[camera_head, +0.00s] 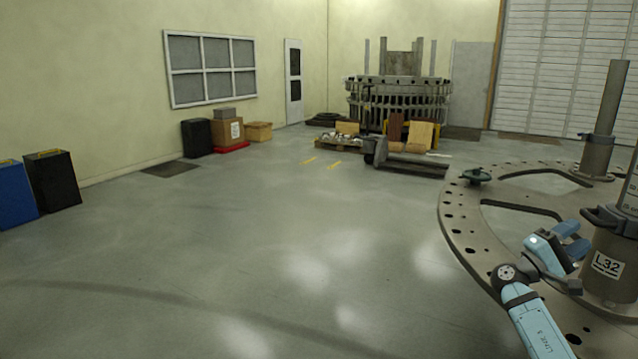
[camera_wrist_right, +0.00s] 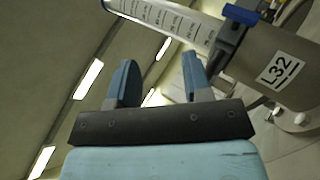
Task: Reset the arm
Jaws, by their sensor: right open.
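My right arm comes in from the lower right of the head view, over the turret plate (camera_head: 455,222). My right gripper (camera_head: 573,238) has its two blue fingers apart and points toward a grey post labelled L32 (camera_head: 603,285). In the right wrist view, the open right gripper (camera_wrist_right: 158,78) has nothing between its fingers. The L32 post (camera_wrist_right: 268,62) is to their right there, with a blue part (camera_wrist_right: 240,15) at its upper left. I cannot tell whether a finger touches the post. My left arm and gripper are not in view.
A green wheel-like part (camera_head: 477,176) and a tall grey post (camera_head: 603,120) stand on the plate. A pallet jack (camera_head: 405,160), a loaded pallet (camera_head: 340,143) and a large ring assembly (camera_head: 398,100) are farther back. Bins (camera_head: 52,180) line the left wall. The floor (camera_head: 240,240) at left and centre is clear.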

